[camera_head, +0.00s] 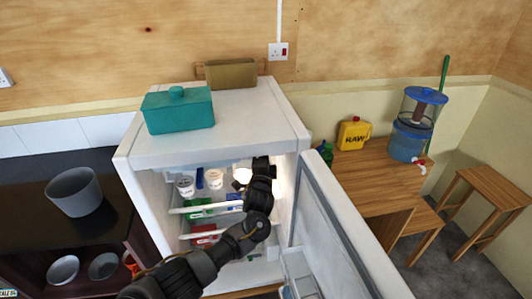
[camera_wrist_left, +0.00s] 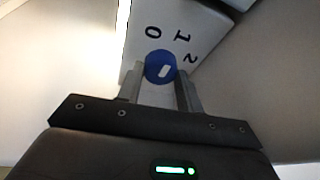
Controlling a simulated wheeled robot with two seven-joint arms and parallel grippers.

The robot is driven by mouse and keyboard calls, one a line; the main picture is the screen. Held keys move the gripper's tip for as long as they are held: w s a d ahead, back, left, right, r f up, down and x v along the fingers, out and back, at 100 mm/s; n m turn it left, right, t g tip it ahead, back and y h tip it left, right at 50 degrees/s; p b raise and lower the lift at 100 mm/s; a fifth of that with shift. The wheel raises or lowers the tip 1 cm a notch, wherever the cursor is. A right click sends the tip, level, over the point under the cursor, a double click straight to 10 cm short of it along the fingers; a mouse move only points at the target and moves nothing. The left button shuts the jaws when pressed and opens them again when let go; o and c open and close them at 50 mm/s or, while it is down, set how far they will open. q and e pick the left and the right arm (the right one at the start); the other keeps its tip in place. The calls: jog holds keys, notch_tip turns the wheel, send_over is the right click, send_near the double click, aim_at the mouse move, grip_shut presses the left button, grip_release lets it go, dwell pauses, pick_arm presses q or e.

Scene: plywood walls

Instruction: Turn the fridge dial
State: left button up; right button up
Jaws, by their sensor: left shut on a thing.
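The fridge (camera_head: 215,154) stands open in the head view, with its door (camera_head: 345,235) swung out to the right. My left arm reaches inside, and its gripper (camera_head: 262,164) is near the upper right of the lit interior. In the left wrist view the blue round dial (camera_wrist_left: 158,62) has a white mark and sits on a white panel (camera_wrist_left: 183,18) printed 0, 1 and 2. My left gripper (camera_wrist_left: 160,78) is shut on the dial, with one finger on each side. The dial is hidden in the head view. My right gripper is in neither view.
Fridge shelves (camera_head: 190,209) hold tubs and packets below and left of my gripper. A teal container (camera_head: 178,112) and a brown box (camera_head: 231,75) stand on top. A wooden table (camera_head: 365,185) is at the right, and a dark counter (camera_head: 30,225) at the left.

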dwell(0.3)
pick_arm(q)
jog(key=o, duration=1)
jog(key=s+a+f+b, duration=0.1)
jog(key=s+b, duration=0.1)
jog(key=s, duration=0.8)
jog(key=shift+s+f, duration=0.2)
jog(key=shift+s, duration=0.15)
